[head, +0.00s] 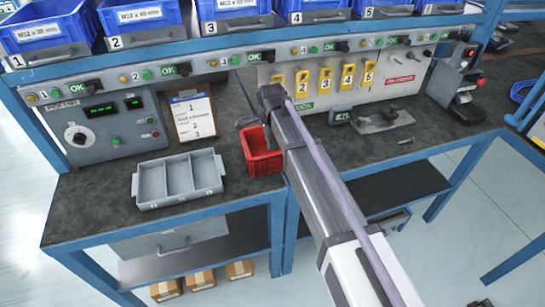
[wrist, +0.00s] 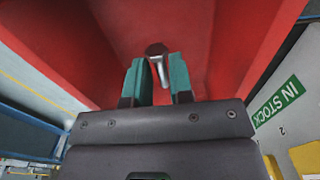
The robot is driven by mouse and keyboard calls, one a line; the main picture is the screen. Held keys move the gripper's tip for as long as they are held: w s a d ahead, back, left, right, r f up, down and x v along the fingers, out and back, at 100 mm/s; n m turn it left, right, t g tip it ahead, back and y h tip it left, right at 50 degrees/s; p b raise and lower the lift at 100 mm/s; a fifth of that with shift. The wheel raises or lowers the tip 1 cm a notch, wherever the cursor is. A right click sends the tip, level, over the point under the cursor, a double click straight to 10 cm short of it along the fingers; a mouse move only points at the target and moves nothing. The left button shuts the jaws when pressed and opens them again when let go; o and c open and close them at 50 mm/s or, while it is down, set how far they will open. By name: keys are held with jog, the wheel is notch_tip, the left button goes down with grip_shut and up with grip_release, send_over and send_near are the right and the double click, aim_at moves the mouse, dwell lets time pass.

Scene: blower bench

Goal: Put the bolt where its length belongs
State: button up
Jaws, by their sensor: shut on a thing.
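My gripper (wrist: 159,78) shows in the wrist view with two teal fingers, shut on a metal bolt (wrist: 157,52). The bolt's wide head faces away from my gripper and its shank runs back between the fingers. The red bin (wrist: 225,40) fills the view beyond; I cannot tell how far the bolt is from its bottom. In the head view the red bin (head: 262,155) stands on the bench beside my arm, and the bolt is not visible there. Numbered blue bins line the upper shelf; labels on bin one (head: 42,33), bin two (head: 140,16) and bin three (head: 237,5) begin with M12.
A grey three-compartment tray (head: 180,203), empty, sits on the bench left of the red bin. Behind stand a control box (head: 105,130), a clipboard (head: 193,117) and a panel of yellow numbered gauges (head: 325,78). A metal fixture (head: 383,120) lies right of my arm.

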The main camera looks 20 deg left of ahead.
notch_tip(320, 180, down, 4)
jog(key=b, duration=0.3)
jog(key=shift+r, duration=0.35)
jog(key=shift+c, duration=0.3)
jog(key=shift+f, duration=0.15)
jog(key=o, duration=0.8)
jog(key=shift+c, duration=0.2)
notch_tip(320, 180, up, 12)
jog(key=p, duration=1.2)
jog(key=shift+s+a, duration=0.15)
jog(key=shift+a, duration=0.05)
